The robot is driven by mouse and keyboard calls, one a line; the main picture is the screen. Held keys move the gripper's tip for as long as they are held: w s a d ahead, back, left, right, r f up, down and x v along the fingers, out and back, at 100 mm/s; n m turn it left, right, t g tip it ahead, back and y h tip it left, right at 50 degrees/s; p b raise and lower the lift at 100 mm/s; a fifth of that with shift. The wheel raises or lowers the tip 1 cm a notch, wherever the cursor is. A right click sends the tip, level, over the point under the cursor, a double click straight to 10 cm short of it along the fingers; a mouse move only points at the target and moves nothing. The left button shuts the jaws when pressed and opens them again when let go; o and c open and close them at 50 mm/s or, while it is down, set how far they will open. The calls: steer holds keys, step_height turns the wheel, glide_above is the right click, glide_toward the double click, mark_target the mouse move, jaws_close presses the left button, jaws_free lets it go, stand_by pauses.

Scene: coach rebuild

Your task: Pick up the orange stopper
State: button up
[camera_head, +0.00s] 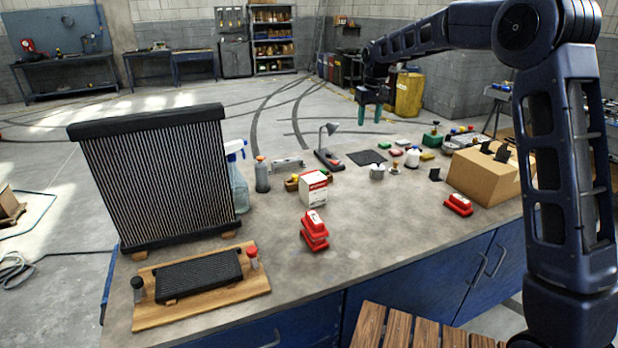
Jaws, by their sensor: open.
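My gripper (369,114) hangs above the far part of the workbench, its two green fingers pointing down and apart, with nothing seen between them. It is well above the bench top. No loose orange stopper can be told for certain. A small orange cap (260,158) sits on a dark grey bottle (262,178) left of my gripper, beside the spray bottle. Several small coloured pieces lie below and right of my gripper, too small to tell apart.
A tall black radiator (160,180) stands at the left of the workbench (385,250). A white box (314,188), red blocks (314,232), a small lamp (328,145) and a cardboard box (490,175) stand around. The bench's front middle is clear.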

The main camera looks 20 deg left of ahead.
steer(key=s+a+f+n, duration=0.1)
steer(key=a+f, duration=0.5)
steer(key=a, duration=0.1)
steer(key=s+a+f+n, duration=0.1)
steer(key=a+f, duration=0.6)
steer(key=s+a+f, duration=0.1)
steer(key=a+f, duration=0.5)
steer(key=a, duration=0.1)
steer(key=shift+a+f+n+g+h, duration=0.2)
steer(key=shift+a+n+g+h, duration=0.1)
steer(key=shift+a+n+g, duration=0.1)
steer(key=shift+w+d+f, duration=0.1)
steer(key=shift+w+f, duration=0.1)
steer(key=shift+f, duration=1.15)
steer(key=shift+w+f, duration=0.2)
steer(key=shift+f, duration=1.15)
steer(key=c, duration=1.1)
